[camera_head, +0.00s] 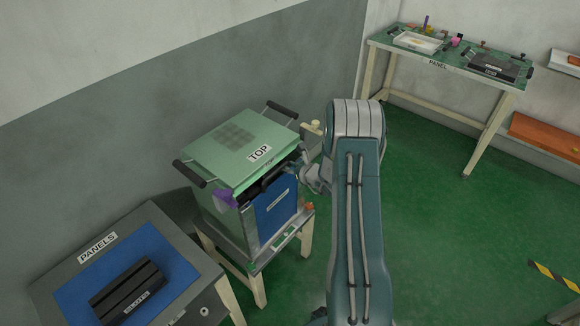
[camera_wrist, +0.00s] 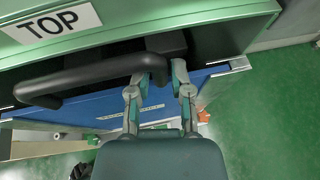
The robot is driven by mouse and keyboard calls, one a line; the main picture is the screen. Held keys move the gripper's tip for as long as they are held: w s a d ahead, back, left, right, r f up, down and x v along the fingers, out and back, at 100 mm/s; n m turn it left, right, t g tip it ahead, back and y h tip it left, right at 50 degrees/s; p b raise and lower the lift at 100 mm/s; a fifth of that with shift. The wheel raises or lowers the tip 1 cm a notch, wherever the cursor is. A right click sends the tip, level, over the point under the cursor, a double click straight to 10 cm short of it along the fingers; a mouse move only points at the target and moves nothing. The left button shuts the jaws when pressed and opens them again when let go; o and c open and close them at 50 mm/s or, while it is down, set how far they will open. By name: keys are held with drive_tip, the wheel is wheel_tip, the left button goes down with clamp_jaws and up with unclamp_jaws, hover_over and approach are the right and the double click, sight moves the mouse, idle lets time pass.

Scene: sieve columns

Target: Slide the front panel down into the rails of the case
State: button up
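The case (camera_head: 232,222) stands on a small stand, with a green lid (camera_head: 225,150) marked TOP. The blue front panel (camera_head: 276,208) is at its front face, below the lid; how far it sits in the rails is hidden. In the wrist view the panel's blue face (camera_wrist: 95,107) lies under a thick black handle bar (camera_wrist: 85,75). My gripper (camera_wrist: 161,68) is at the right end of this bar, one fingertip on each side. The fingers are parted, but whether they press on the bar is unclear. In the head view my arm hides most of the gripper.
A table marked PANELS (camera_head: 50,283) with a dark slotted block (camera_head: 127,291) is at lower left. A green bench marked PANEL (camera_head: 450,66) stands at the back right, with a white tray (camera_head: 418,42). Open green floor lies to the right.

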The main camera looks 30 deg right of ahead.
drive_tip(key=shift+f, duration=0.35)
drive_tip(key=o, duration=0.6)
drive_tip(key=shift+c, duration=0.2)
drive_tip(key=v, duration=1.2)
drive_tip(key=shift+w, duration=0.1)
